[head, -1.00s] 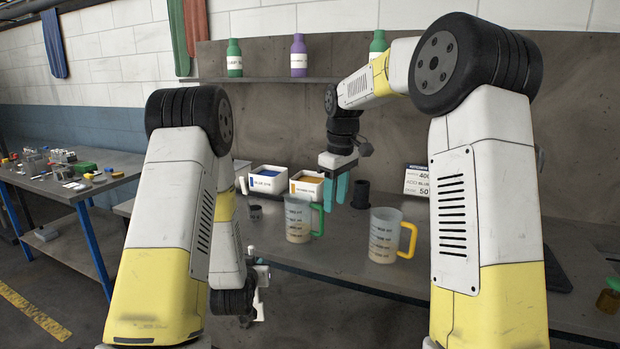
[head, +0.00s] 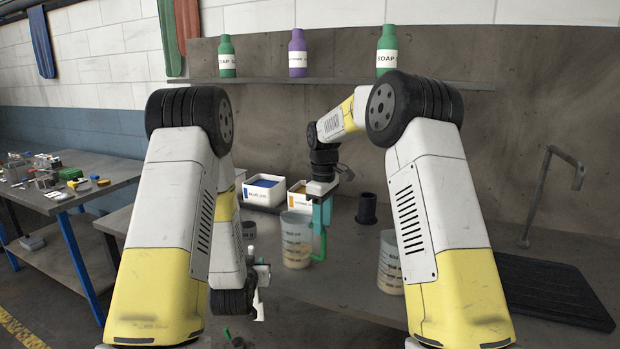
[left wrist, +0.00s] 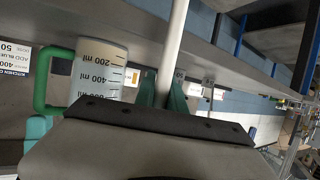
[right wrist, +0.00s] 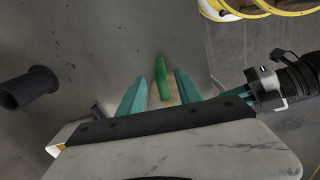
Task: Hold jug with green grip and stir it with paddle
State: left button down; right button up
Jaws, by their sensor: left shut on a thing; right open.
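The jug with the green grip (head: 296,240) stands upright on the bench, with markings on its side. It also shows in the left wrist view (left wrist: 98,70). My right gripper (head: 323,218) is at the jug's grip. In the right wrist view its open fingers (right wrist: 158,92) stand either side of the green grip (right wrist: 162,78), with gaps visible. My left gripper (head: 262,290) is low, left of the jug near the bench's front edge. In the left wrist view it is shut on a pale rod, apparently the paddle (left wrist: 175,40); the paddle's far end is out of view.
A second jug (head: 390,265) stands to the right, partly hidden by my right arm. A white bin with blue contents (head: 263,196), another with orange (head: 297,203) and a black cylinder (head: 367,208) stand behind. A black ribbed mat (head: 555,290) lies at right.

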aim_at(322, 257)
notch_tip(322, 257, down, 8)
jog(key=shift+f, duration=0.15)
dwell(0.3)
grip_shut()
dwell(0.4)
